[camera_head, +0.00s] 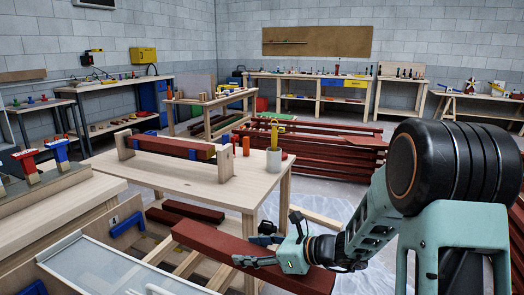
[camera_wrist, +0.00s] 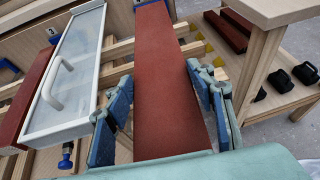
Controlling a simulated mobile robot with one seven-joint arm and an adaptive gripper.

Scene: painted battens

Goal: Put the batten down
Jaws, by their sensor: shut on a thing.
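A long red-brown batten (camera_head: 208,242) is held by my gripper (camera_head: 258,250), low in front of the wooden table. In the wrist view the batten (camera_wrist: 163,50) runs away from me between the two blue-padded fingers of my gripper (camera_wrist: 160,78), which are shut on its sides. Pale wooden rails (camera_wrist: 121,48) pass beneath it. I cannot tell whether the batten touches them or hangs just above. Its near end is hidden by my wrist in the wrist view.
A white-framed panel with a handle (camera_wrist: 68,78) lies to the left, with another red-brown batten (camera_wrist: 20,108) beyond it. The wooden table (camera_head: 190,178) stands behind, battens (camera_head: 190,211) on its low shelf. Stacked red battens (camera_head: 325,150) lie farther back. Plastic sheeting (camera_head: 335,208) covers floor at right.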

